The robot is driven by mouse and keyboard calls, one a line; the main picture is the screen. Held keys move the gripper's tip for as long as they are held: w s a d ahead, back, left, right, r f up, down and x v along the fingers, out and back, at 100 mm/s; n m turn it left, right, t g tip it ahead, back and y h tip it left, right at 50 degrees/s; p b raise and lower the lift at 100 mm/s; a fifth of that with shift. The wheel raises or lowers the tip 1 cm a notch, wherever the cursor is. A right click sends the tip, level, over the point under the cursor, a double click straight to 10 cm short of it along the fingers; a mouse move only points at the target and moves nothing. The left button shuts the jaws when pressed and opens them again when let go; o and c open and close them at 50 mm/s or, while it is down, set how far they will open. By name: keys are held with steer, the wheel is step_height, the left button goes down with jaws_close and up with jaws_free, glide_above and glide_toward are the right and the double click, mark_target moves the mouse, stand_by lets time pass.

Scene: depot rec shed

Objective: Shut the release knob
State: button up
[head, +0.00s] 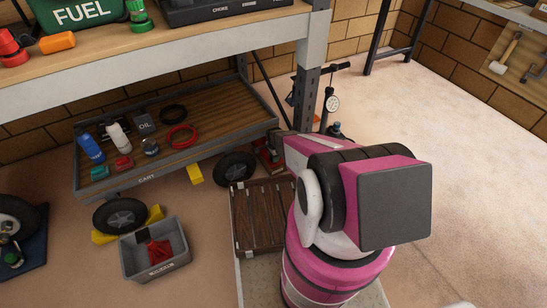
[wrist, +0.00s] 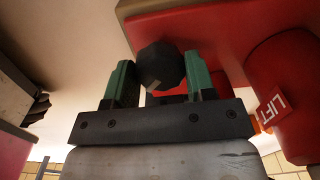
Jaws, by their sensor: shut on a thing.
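The release knob (wrist: 160,64) is a dark, faceted knob, seen in the wrist view between the two green-padded fingers of my gripper (wrist: 159,80). My gripper is shut on it. In the head view a red device (head: 266,157) shows low beside the bench leg, mostly hidden behind my arm. The knob and my fingertips cannot be made out there.
A bench leg (head: 306,95) stands close behind my arm. A cart (head: 205,160) with bottles and rings is to the left. A pump with a gauge (head: 330,105) stands behind. The floor at right is clear.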

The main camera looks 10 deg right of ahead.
steer(key=m, duration=0.4)
steer(key=shift+m, duration=0.3)
steer(key=m, duration=0.4)
steer(key=shift+m, duration=0.3)
steer(key=o, duration=0.9)
